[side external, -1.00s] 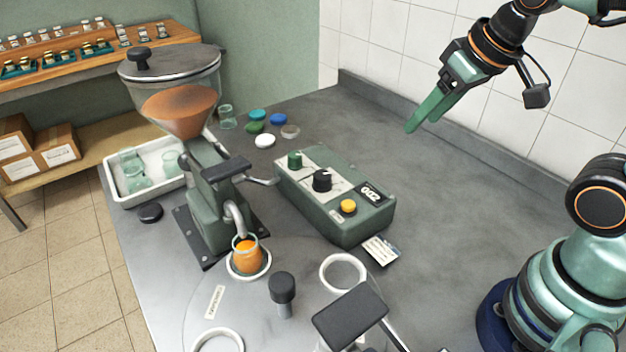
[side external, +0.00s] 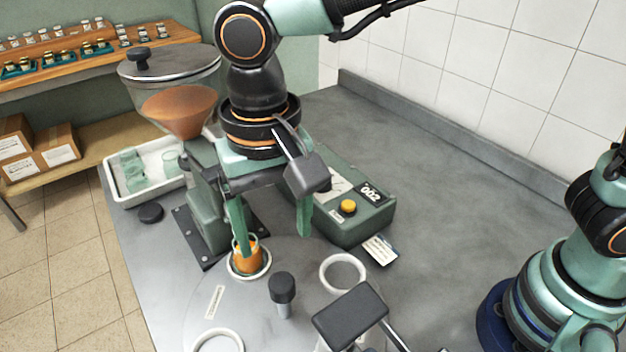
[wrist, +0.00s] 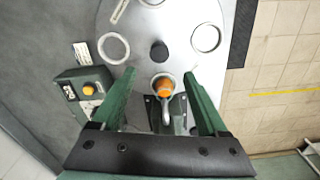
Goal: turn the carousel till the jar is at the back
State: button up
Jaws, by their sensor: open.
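The carousel (side external: 262,318) is a grey round plate with white ring seats and a black knob (side external: 282,288) standing at its middle. The jar (side external: 247,262), clear with orange filling, sits upright in a ring seat under the filler's spout. In the wrist view the jar (wrist: 163,86) lies between my fingers and the knob (wrist: 158,51) is beyond it. My gripper (side external: 273,245) is open and points down over the jar's side of the carousel. One finger overlaps the jar in the side view; I cannot tell whether they touch.
The filler's hopper (side external: 178,105) stands behind the jar. A green control box (side external: 347,215) is right of my gripper, reading 002. A white tray (side external: 122,195) holds empty jars.

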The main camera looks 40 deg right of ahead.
aim_at(282, 282)
notch_tip(282, 282, down, 12)
jog(key=shift+r, duration=0.2)
dwell(0.4)
grip_shut()
jog(key=shift+d+r, duration=0.1)
dwell(1.1)
